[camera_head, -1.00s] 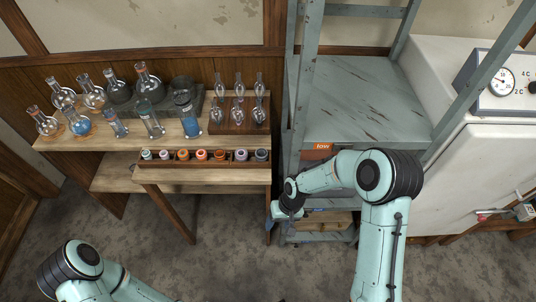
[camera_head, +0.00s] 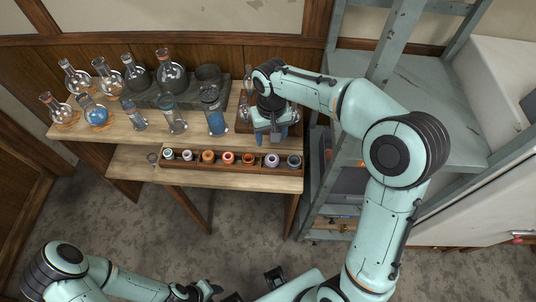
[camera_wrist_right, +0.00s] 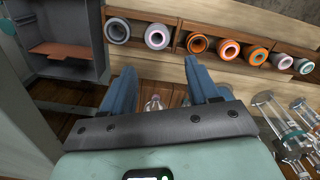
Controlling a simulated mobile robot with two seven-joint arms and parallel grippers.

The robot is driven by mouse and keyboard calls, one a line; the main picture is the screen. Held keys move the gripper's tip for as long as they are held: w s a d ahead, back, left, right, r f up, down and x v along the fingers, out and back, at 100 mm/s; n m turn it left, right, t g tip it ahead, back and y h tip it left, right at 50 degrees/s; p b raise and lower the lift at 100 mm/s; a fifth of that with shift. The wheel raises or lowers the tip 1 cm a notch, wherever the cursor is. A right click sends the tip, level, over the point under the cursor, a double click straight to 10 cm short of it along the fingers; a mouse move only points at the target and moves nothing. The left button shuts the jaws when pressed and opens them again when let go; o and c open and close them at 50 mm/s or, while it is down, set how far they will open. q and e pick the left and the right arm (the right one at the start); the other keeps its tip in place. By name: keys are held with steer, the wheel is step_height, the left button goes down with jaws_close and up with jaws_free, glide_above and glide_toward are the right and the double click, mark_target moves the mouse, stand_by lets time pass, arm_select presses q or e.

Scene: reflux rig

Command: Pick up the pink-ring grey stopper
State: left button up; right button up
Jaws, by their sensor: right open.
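The pink-ring grey stopper (camera_wrist_right: 157,38) sits in the wooden rack, second from the left in the right wrist view. In the head view it appears second from the right (camera_head: 271,160). My right gripper (camera_head: 271,138) is open and empty, fingers pointing down, just behind the rack in the head view. In the right wrist view its blue fingers (camera_wrist_right: 159,70) are spread below the stopper in the picture, apart from it. My left arm is low at the bottom of the head view; its gripper's jaws are unclear there.
The rack (camera_head: 220,171) also holds a dark grey stopper (camera_wrist_right: 118,30) beside the pink-ring one, and orange stoppers (camera_wrist_right: 228,48). Glass flasks (camera_head: 172,72) crowd the shelf behind. A metal shelf unit (camera_head: 440,90) stands at the right.

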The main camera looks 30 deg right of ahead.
glide_above(272, 156)
steer(key=s, duration=0.1)
steer(key=f, duration=0.6)
steer(key=shift+a, duration=0.4)
steer(key=f, duration=0.5)
steer(key=shift+w+d+f, duration=0.1)
steer(key=shift+d+f, duration=0.1)
steer(key=shift+f, duration=0.05)
steer(key=c, duration=0.6)
